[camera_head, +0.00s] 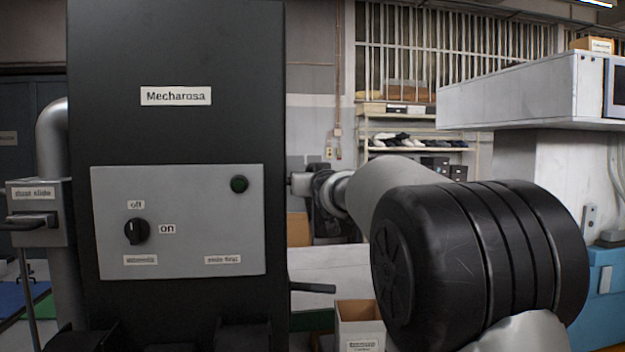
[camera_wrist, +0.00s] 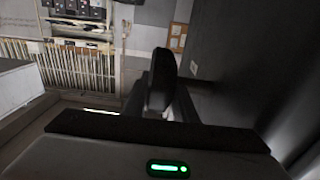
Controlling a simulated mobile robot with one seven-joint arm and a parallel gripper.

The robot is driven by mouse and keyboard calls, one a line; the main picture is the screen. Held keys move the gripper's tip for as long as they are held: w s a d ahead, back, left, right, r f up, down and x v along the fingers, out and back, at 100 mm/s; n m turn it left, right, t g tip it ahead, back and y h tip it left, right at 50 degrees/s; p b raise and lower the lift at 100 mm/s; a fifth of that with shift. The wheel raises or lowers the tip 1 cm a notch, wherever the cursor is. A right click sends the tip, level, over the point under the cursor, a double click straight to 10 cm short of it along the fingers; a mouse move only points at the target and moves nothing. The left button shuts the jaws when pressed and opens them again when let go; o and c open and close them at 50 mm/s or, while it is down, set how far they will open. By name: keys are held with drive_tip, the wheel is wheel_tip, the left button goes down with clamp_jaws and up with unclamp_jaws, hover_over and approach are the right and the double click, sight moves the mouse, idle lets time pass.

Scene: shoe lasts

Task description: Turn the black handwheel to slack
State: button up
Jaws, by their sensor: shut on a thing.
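The black handwheel shows in the wrist view as a dark rounded disc (camera_wrist: 160,80), seen nearly edge-on beside the dark wall of the machine. My gripper (camera_head: 313,187) is at the right side of the black Mecharosa machine (camera_head: 180,45), close against it. In the wrist view my gripper (camera_wrist: 165,104) is shut on the handwheel. The fingers are dark against the dark wheel, so the exact contact is hard to make out. In the head view the wheel cannot be told apart from my gripper. I see no slack marking.
A grey panel (camera_head: 190,250) with an off/on knob (camera_head: 136,231) is on the machine's front. A dust slide box (camera_head: 38,212) is at left. A dark lever (camera_head: 312,288) sticks out low on the right, above a white bin (camera_head: 360,320). Shoe shelves (camera_head: 415,149) stand behind.

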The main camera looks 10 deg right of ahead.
drive_tip(key=f+t+b, duration=0.1)
drive_tip(key=b, duration=0.3)
drive_tip(key=shift+r+b, duration=0.25)
drive_tip(key=shift+b, duration=0.6)
drive_tip(key=shift+r+t, duration=0.25)
drive_tip(key=shift+t, duration=0.05)
drive_tip(key=o, duration=1)
drive_tip(key=shift+o, duration=0.2)
drive_tip(key=shift+s, duration=0.1)
drive_tip(key=s+f+b, duration=0.2)
drive_tip(key=s+b, duration=0.2)
drive_tip(key=s, duration=1.3)
drive_tip(key=shift+f+b, duration=0.15)
drive_tip(key=shift+b, duration=0.25)
drive_tip(key=shift+s, duration=0.1)
